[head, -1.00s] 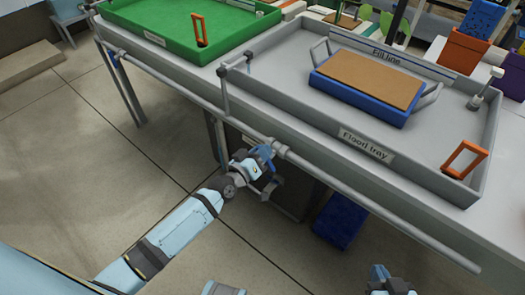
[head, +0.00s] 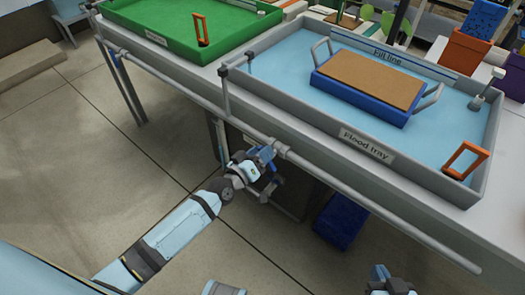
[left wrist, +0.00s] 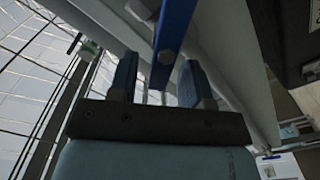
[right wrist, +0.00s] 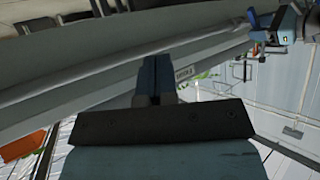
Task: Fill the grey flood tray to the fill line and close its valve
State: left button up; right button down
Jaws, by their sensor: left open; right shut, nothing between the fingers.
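The grey flood tray (head: 300,118) stands on the bench and holds light blue water (head: 290,72) across its floor. The Fill line mark (head: 388,57) is on its back wall; the water's edge lies close below it, but the exact gap is hard to tell. A blue valve lever (head: 266,154) sits on the pipe below the tray's front. My left gripper (head: 262,172) is open at this lever; in the left wrist view the lever (left wrist: 175,32) shows between and beyond the fingers (left wrist: 155,82). My right gripper (head: 388,275) is shut and empty, low at the front; its fingers (right wrist: 157,75) are together.
A blue block with a brown top (head: 370,80) and metal handles is in the tray. An orange frame (head: 465,158) stands at its right corner. A green tray (head: 180,28) is at the left. A pipe (head: 350,185) runs along the bench front; a dark blue box (head: 340,222) is below.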

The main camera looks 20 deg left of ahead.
pick_arm(q)
jog(key=p+v, duration=0.1)
jog(key=v, duration=1.2)
dwell(6.7)
